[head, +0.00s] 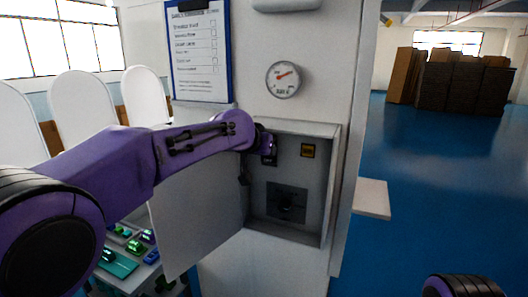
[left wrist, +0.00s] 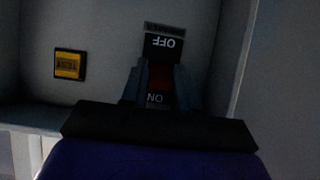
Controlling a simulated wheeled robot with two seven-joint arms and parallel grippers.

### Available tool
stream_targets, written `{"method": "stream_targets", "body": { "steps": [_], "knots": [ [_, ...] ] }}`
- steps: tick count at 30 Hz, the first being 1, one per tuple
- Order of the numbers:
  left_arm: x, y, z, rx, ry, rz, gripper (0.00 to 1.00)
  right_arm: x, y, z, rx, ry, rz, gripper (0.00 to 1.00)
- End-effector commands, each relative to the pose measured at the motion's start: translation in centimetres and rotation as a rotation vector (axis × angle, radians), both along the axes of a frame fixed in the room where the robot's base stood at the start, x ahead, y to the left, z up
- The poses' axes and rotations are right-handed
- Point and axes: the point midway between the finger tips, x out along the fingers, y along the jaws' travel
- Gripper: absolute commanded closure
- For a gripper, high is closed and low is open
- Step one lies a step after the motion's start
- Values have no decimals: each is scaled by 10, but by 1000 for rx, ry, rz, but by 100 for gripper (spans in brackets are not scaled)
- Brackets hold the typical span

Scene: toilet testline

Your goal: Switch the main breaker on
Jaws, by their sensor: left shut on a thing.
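The main breaker (head: 269,160) is a small black unit on the back wall of an open grey electrical box, partly hidden by my left gripper (head: 264,150). In the left wrist view, the picture is turned over: the breaker's OFF label (left wrist: 163,43) is at the top and its ON label (left wrist: 156,99) sits lower, near the gripper body. A red lever part (left wrist: 159,78) shows between them. My left gripper (left wrist: 160,78) has one finger on each side of this lever and is shut on it. My right gripper is not in view.
The box (head: 335,180) has its door (head: 195,215) swung open to the left. A gauge (head: 283,79) and a clipboard (head: 200,55) are above. Blue floor (head: 430,190) lies free at right.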

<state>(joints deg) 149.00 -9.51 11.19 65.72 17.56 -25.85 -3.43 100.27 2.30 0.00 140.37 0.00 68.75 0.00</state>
Motion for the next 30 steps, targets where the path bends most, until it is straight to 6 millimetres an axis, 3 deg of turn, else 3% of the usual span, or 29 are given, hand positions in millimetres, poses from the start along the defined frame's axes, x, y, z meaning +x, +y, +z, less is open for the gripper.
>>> {"method": "stream_targets", "body": {
  "steps": [21,22,24,30],
  "knots": [
    [2,0,5,22,69,1,100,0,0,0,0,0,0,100],
    [1,0,5,22,69,1,67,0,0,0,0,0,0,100],
    [2,0,5,22,70,1,45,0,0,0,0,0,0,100],
    [1,0,3,24,71,1,45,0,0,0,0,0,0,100]
  ]
}}
